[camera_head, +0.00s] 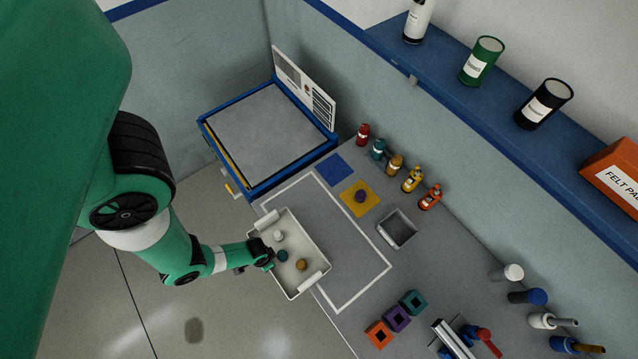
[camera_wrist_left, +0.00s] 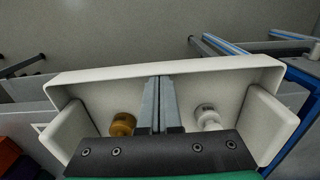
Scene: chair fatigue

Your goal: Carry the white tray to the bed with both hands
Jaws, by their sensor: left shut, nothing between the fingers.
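The white tray (camera_head: 318,247) sits at the left edge of the grey bench, partly on a white outlined area. My left gripper (camera_head: 268,261) is at the tray's left long side. In the left wrist view its fingers (camera_wrist_left: 158,100) are shut together over the tray (camera_wrist_left: 90,78), between the orange-brown piece (camera_wrist_left: 123,124) and the white piece (camera_wrist_left: 207,117). The teal piece is hidden there. The bed (camera_head: 265,128), a grey surface in a blue frame, is beyond the tray.
A notice board (camera_head: 305,88) stands behind the bed. Several bottles (camera_head: 395,165), a grey bin (camera_head: 398,228), coloured blocks (camera_head: 397,318) and tools (camera_head: 465,340) are on the bench. A blue shelf (camera_head: 480,95) with cans runs along the wall. The outlined area right of the tray is clear.

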